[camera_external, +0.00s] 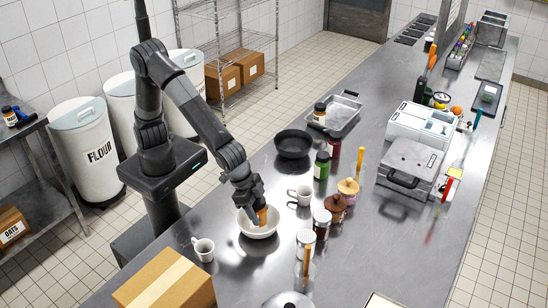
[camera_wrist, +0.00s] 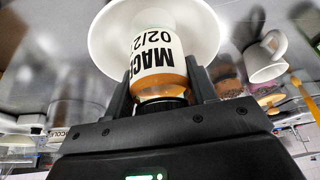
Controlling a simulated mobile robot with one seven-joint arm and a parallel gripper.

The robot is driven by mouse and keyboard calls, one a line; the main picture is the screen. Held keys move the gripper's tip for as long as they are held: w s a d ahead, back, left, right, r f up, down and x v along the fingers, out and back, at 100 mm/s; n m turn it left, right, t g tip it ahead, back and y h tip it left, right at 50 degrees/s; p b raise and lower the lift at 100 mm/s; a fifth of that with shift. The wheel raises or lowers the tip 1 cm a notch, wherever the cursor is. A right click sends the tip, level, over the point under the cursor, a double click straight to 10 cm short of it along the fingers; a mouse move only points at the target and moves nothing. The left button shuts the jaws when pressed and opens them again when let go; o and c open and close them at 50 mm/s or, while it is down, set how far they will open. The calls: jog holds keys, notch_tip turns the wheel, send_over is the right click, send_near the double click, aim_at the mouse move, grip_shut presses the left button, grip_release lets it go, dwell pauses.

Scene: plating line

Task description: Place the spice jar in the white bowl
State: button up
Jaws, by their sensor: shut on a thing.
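The spice jar (camera_wrist: 157,52), with a white label, black printed letters, orange-brown contents and a dark cap, is between the fingers of my gripper (camera_wrist: 160,88) in the wrist view. My gripper is shut on it at the cap end. The white bowl (camera_wrist: 208,30) is beyond the jar, around its far end in the picture. In the external view my gripper (camera_external: 259,205) points down over the white bowl (camera_external: 250,234), and the orange jar (camera_external: 262,215) shows low within the bowl's outline. I cannot tell whether the jar touches the bowl's bottom.
A white mug (camera_external: 203,250) stands left of the bowl, and another mug (camera_external: 301,196) to the right. Several jars, including a brown-lidded one (camera_external: 334,207), stand further right. A black pan (camera_external: 293,144) is behind. A cardboard box (camera_external: 167,280) is at the front left.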

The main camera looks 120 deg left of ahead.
jog(key=shift+f, duration=1.15)
jog(key=shift+f, duration=0.15)
jog(key=o, duration=1.1)
jog(key=shift+o, duration=0.2)
